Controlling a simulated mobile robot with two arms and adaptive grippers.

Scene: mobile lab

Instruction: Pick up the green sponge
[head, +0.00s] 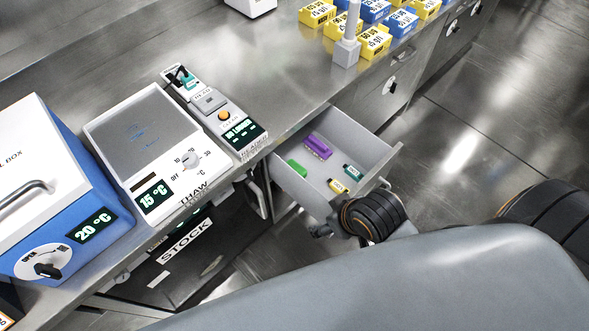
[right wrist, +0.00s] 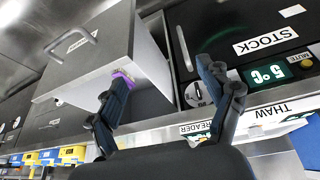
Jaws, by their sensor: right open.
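A small bright green block (head: 297,168), which looks like the green sponge, lies in the open drawer (head: 374,163) near its left wall. My right gripper (head: 320,231) shows partly at the drawer's near end, outside it, with much of it hidden by my arm. In the right wrist view my right gripper (right wrist: 165,72) is open with nothing between its fingers, and the drawer (right wrist: 92,72) is beyond it. I cannot make out the green block in that view. My left gripper is not in view.
The drawer also holds a purple rack (head: 318,146), a yellow item (head: 338,187) and a dark green item (head: 352,172). The counter bears a thaw plate (head: 147,130), a reader (head: 225,118), a blue-and-white box (head: 75,190) and several yellow and blue boxes (head: 375,42).

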